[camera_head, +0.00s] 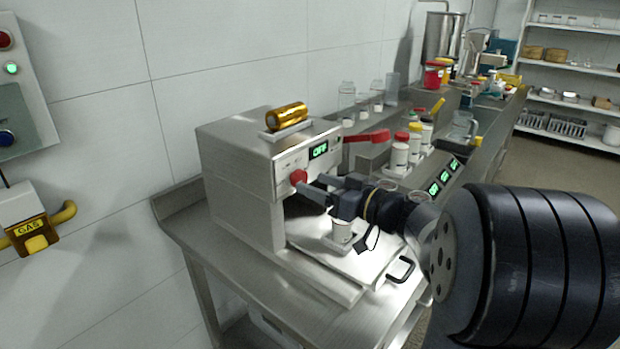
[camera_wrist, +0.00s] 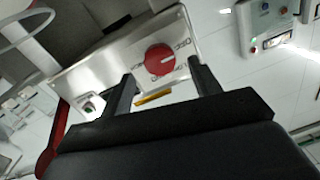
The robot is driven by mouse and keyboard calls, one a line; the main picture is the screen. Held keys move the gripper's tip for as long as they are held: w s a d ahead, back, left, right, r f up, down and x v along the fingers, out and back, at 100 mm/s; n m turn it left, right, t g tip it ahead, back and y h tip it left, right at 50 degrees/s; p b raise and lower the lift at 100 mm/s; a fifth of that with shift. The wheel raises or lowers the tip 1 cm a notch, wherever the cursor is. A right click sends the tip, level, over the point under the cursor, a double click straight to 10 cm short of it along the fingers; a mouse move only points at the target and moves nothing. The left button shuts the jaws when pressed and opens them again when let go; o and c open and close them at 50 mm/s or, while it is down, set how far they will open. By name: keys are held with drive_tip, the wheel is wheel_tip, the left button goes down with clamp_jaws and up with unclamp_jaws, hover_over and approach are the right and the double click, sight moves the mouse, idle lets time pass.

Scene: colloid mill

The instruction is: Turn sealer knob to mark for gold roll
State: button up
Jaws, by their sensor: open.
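The sealer (camera_head: 240,170) is a steel box on the steel bench, with a display reading OFF (camera_head: 319,152). Its round red knob (camera_head: 298,176) is on the front panel. The gold roll (camera_head: 287,116) lies on a small pad on top of the sealer. My gripper (camera_head: 307,187) is at the front panel, right by the knob. In the wrist view the knob (camera_wrist: 160,60) shows between and just beyond the tips of my open gripper (camera_wrist: 162,72). Panel lettering around it appears tilted and is partly unreadable. I cannot tell whether a finger touches the knob.
A red lever handle (camera_head: 368,136) sticks out at the sealer's right. Several jars with coloured lids (camera_head: 400,152) stand farther right. A yellow gas box (camera_head: 32,237) is on the left wall.

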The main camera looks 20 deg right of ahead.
sight(298, 178)
drive_tip(key=shift+x, duration=1.25)
drive_tip(key=shift+c, duration=0.2)
drive_tip(key=c, duration=0.9)
